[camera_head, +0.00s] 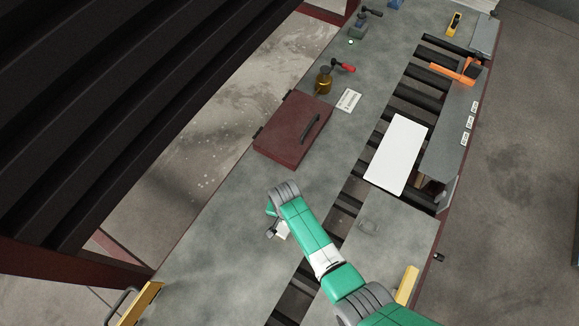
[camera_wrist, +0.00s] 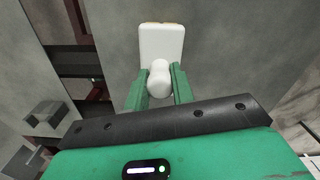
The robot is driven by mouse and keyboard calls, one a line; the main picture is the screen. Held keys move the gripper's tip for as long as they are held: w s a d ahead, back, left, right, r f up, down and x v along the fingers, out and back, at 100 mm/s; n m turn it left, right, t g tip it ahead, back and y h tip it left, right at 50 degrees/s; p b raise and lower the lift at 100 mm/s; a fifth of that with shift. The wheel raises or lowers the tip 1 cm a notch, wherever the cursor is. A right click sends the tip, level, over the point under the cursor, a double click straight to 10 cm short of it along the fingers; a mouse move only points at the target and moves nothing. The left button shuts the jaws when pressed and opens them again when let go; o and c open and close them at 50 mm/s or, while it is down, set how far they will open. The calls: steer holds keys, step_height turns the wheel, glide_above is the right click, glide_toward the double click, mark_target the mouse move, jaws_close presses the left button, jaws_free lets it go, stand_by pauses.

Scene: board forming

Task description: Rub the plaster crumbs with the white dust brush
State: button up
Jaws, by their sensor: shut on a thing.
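The white dust brush (camera_wrist: 162,42) is in my gripper (camera_wrist: 159,78), with its rounded handle between the two green fingers and its flat rectangular head beyond the fingertips. In the head view my gripper (camera_head: 275,229) is low over the grey bench top, to the left of the rollers, and a small white part of the brush (camera_head: 283,231) shows beside my wrist. I cannot tell whether the brush touches the bench. I cannot make out the plaster crumbs in either view.
A dark red lidded box (camera_head: 290,130) stands on the bench (camera_head: 225,215) beyond my gripper. A white board (camera_head: 397,152) lies across the black rollers (camera_head: 412,97). Farther back are a brass pot (camera_head: 323,82), a red-handled tool (camera_head: 342,66) and an orange clamp (camera_head: 452,68).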

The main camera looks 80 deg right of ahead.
steer(key=a, duration=0.1)
steer(key=w+a+p, duration=0.1)
steer(key=a, duration=0.1)
steer(key=shift+r, duration=0.1)
step_height(320, 180, up, 8)
steer(key=p, duration=0.7)
